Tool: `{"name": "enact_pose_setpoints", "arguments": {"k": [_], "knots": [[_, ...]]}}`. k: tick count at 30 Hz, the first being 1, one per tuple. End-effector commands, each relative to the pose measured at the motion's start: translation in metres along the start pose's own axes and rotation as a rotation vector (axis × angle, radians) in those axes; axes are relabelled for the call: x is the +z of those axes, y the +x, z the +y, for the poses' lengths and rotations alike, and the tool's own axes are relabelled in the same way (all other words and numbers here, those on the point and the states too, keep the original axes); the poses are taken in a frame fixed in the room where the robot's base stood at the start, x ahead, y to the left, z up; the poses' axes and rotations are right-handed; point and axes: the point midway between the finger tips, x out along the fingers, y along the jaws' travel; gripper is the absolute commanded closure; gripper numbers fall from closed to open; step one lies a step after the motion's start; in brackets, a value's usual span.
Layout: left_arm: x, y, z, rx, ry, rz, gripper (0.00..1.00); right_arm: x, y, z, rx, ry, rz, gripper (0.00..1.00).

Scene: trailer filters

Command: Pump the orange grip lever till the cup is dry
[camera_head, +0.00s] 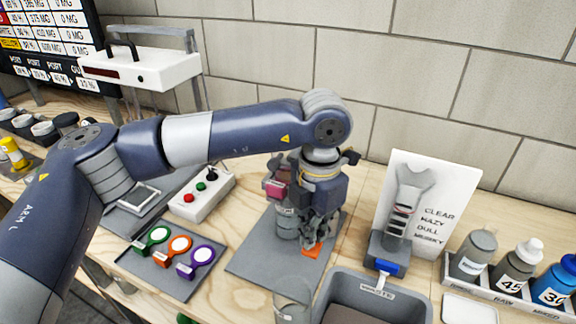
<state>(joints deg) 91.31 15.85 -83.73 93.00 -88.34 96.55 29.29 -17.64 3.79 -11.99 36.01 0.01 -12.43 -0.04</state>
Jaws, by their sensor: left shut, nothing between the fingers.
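The orange grip lever (312,252) shows as a small orange patch on the grey mat (262,252), just below my left gripper (313,240). Most of the lever is hidden by the gripper. My left gripper points down with its fingers shut and empty, right over the lever; I cannot tell whether it touches it. A grey cylindrical device (286,222) stands just left of the gripper, partly covered by my wrist. A clear cup (292,300) stands at the front edge of the mat; its contents are hard to make out. My right gripper is not in view.
A grey waste bin (425,300) stands right of the cup. Behind it is a white sign (452,205) with a grey holder. Bottles (515,265) line the right. Coloured ring tags (179,244) and a button box (203,195) lie left. A tiled wall closes the back.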

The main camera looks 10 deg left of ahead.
Motion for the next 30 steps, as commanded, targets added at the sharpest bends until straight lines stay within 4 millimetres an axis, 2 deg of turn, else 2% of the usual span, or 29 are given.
{"name": "enact_pose_setpoints", "arguments": {"k": [5,18,30], "knots": [[0.000,-0.005,0.001,0.001,-0.001,0.000,1.00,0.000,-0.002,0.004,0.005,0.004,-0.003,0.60],[0.000,-0.040,0.000,0.001,0.000,0.000,1.00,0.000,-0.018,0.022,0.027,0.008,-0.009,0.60],[0.000,-0.069,0.000,0.000,0.000,0.000,1.00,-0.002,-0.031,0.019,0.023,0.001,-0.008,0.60]]}}
